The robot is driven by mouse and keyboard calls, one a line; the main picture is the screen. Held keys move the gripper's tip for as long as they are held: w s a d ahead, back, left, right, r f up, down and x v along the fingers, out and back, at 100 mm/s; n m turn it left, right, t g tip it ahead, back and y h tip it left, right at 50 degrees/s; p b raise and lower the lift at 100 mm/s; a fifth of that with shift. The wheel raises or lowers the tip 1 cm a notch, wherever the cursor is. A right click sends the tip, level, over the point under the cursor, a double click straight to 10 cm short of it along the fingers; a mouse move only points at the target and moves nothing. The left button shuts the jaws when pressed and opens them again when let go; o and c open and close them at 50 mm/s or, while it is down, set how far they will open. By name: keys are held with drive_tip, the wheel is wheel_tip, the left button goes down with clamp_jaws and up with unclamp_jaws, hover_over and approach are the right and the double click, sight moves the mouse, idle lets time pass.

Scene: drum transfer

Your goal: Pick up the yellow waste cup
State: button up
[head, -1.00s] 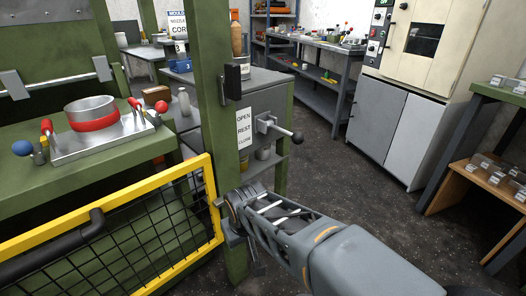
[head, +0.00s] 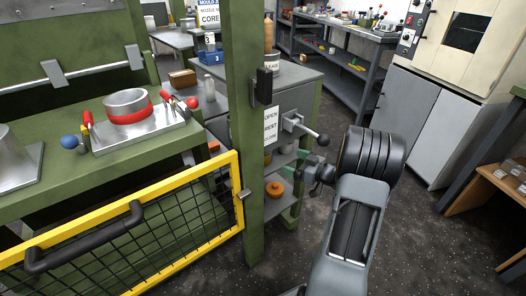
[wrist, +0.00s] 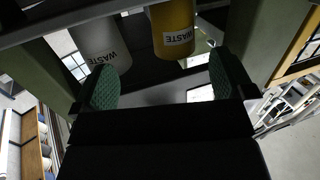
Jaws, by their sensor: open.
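The yellow waste cup (wrist: 174,28) is at the top of the wrist view, with a white WASTE label. It is ahead of my open gripper (wrist: 163,80), between the lines of the two green-padded fingers and nearer the right one, apart from both. A whitish-grey cup (wrist: 96,42), also labelled WASTE, is to its left, ahead of the left finger. In the head view my gripper (head: 303,164) reaches toward the cabinet's open shelves beside the green post.
The green post (head: 243,140) and yellow-framed mesh gate (head: 140,215) stand left of my arm. A lever handle (head: 308,130) juts from the cabinet just above my gripper. An orange object (head: 274,189) is on the lower shelf. Open floor (head: 420,225) lies to the right.

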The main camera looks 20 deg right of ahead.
sight(270, 157)
drive_tip(key=shift+n+y, duration=0.3)
drive_tip(key=shift+y, duration=0.5)
drive_tip(key=b+x, duration=0.1)
drive_tip(key=x, duration=0.3)
drive_tip(key=b+x, duration=0.1)
drive_tip(key=x, duration=0.2)
drive_tip(key=shift+w+a+f, duration=0.15)
drive_tip(key=shift+a, duration=0.35)
drive_tip(key=b+x, duration=0.1)
drive_tip(key=x, duration=0.1)
drive_tip(key=b+x, duration=0.1)
drive_tip(key=x, duration=0.1)
drive_tip(key=shift+f, duration=0.2)
drive_tip(key=shift+w+a+r+b, duration=0.1)
drive_tip(key=shift+w+a+b, duration=0.3)
drive_tip(key=shift+w, duration=0.1)
drive_tip(key=c, duration=1)
